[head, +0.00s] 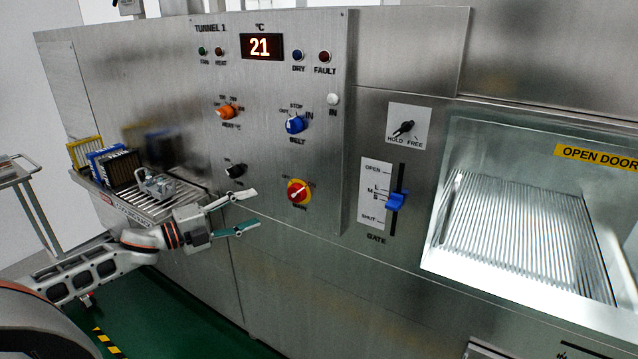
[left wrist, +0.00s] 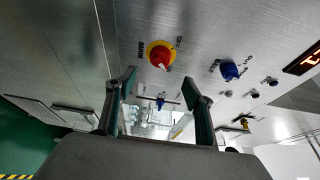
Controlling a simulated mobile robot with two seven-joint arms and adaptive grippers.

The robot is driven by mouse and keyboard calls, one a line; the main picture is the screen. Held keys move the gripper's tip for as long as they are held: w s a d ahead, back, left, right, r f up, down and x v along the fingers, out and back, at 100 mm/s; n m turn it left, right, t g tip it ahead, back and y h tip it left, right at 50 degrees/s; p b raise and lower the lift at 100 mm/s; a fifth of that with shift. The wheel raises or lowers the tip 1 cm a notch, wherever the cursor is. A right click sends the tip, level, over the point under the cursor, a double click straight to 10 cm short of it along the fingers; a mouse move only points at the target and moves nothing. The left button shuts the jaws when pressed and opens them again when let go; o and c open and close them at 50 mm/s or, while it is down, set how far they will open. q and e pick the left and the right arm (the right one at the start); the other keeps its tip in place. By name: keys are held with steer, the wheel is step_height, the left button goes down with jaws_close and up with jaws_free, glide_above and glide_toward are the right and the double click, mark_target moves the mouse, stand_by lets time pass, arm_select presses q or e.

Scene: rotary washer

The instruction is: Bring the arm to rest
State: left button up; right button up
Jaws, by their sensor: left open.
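My left gripper (head: 238,215) is open and empty in the head view. It is in front of the steel control panel (head: 275,170), left of and a little below the red-and-yellow rotary switch (head: 298,191). In the left wrist view its two fingers (left wrist: 158,100) are spread with nothing between them. The red-and-yellow switch (left wrist: 160,56) shows beyond the fingertips there. My left arm (head: 95,268) reaches in from the left below the loading shelf. My right gripper does not show.
A shelf (head: 150,207) with racks (head: 113,165) juts out at left, close to my left arm. The panel carries a blue knob (head: 295,124), an orange knob (head: 227,111) and a blue gate lever (head: 396,200). An open ribbed bay (head: 530,230) is at right. Green floor lies below.

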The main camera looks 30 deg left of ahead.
arm_select(q)
steer(key=s+d+f+n+y, duration=0.2)
steer(key=s+d+f+n, duration=0.15)
steer(key=f, duration=0.45)
steer(key=s+d+f+n+y, duration=0.1)
steer(key=s+d+f+n, duration=0.1)
steer(key=f+n, duration=0.35)
steer(key=s+d+f+n+g+y, duration=0.1)
steer(key=s+d+f+n+g, duration=0.1)
steer(key=s+d+f+n, duration=0.3)
steer(key=s+d+f+n+g+y, duration=0.1)
steer(key=s+d+f+n+g, duration=0.2)
steer(key=s+d+f, duration=0.9)
steer(key=d+f+n, duration=0.2)
steer(key=d+f, duration=0.2)
steer(key=d, duration=0.2)
steer(key=shift+s+d, duration=0.3)
steer(key=shift+d, duration=0.05)
steer(key=shift+a+f+y, duration=0.1)
steer(key=shift+a+y, duration=0.05)
steer(key=shift+y, duration=0.15)
